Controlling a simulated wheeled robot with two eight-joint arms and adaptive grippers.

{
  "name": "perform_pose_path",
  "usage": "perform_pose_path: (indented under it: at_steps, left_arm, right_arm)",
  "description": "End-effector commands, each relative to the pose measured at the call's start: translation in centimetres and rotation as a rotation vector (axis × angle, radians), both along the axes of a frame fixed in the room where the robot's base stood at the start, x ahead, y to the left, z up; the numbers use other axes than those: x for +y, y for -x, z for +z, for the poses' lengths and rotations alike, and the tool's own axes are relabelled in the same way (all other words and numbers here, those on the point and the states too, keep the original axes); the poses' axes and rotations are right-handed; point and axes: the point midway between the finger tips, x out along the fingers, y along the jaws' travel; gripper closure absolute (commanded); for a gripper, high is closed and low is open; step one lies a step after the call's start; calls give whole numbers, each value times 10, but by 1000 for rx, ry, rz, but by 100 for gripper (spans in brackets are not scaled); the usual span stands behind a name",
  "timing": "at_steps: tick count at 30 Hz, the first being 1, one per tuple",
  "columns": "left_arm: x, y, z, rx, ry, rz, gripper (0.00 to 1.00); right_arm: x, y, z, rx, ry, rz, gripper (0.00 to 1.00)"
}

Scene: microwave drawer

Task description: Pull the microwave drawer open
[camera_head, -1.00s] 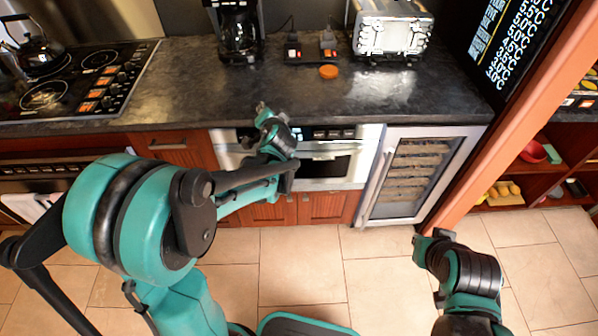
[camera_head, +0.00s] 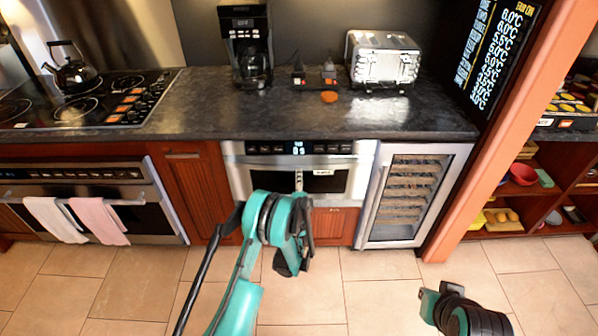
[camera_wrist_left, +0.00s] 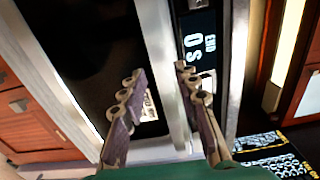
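The microwave drawer (camera_head: 343,182) is set under the counter, with a silver front, a dark window and a lit display above. It looks shut. My left gripper (camera_head: 298,178) is in front of it, mostly hidden by its own wrist in the head view. In the left wrist view, my left gripper (camera_wrist_left: 158,82) has its two fingers apart. The silver strip between the drawer's dark window (camera_wrist_left: 85,60) and the display (camera_wrist_left: 198,45) lies between them; I cannot tell whether they touch it. My right gripper (camera_head: 430,297) is low at the right, away from the drawer; its fingers are unclear.
A glass-door cooler (camera_head: 410,195) stands right of the drawer and an oven (camera_head: 95,205) with towels is at the left. A coffee maker (camera_head: 247,50) and a toaster (camera_head: 383,60) stand on the counter (camera_head: 290,115). The tiled floor in front is clear.

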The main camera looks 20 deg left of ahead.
Motion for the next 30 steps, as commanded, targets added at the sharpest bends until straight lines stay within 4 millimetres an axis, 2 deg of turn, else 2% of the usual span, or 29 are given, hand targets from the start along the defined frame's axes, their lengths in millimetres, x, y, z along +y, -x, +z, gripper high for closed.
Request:
perform_pose_path:
  at_steps: [6,10,15,22,25,26,30]
  left_arm:
    - [12,-36,-2,0,2,3,69]
    - [16,-52,-1,0,2,2,69]
    - [18,-61,0,0,2,1,69]
    - [18,-62,1,0,3,2,69]
    - [18,-62,1,0,3,2,95]
    - [18,-62,1,0,3,2,100]
    - [18,-62,1,0,3,2,100]
  right_arm:
    - [0,0,-10,0,0,0,100]
    - [0,0,-15,0,0,0,100]
    - [0,0,-17,0,0,0,100]
    - [0,0,-16,0,0,0,100]
    - [0,0,-16,0,0,0,100]
    - [0,0,-16,0,0,0,100]
    - [0,0,-16,0,0,0,100]
